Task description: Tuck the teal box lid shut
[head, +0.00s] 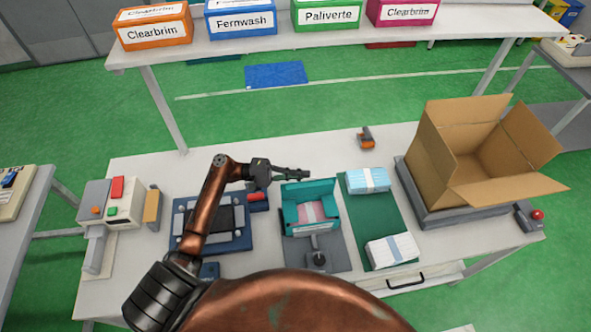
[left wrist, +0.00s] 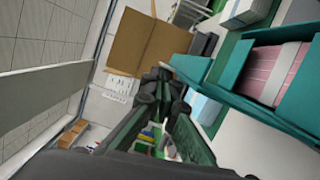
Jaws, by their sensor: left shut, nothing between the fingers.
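The teal box (head: 309,189) stands open on a grey plate in the middle of the table, with pink and white contents (head: 312,211) visible inside. A teal panel stands up along its back; I cannot tell which flap is the lid. In the left wrist view the teal box (left wrist: 234,82) is at the right, with the pink contents (left wrist: 277,72) showing. My left gripper (head: 305,174) reaches in from the left, just behind and above the box's back edge. Its fingers (left wrist: 166,78) are shut and empty; contact with the box cannot be told. My right gripper does not show.
A post with a black knob (head: 318,260) stands in front of the box. Right are a green mat (head: 372,212) with mask stacks (head: 368,180) and an open cardboard carton (head: 440,150). Left is a blue-framed fixture (head: 240,240). A small orange-and-black tool (head: 366,138) lies behind.

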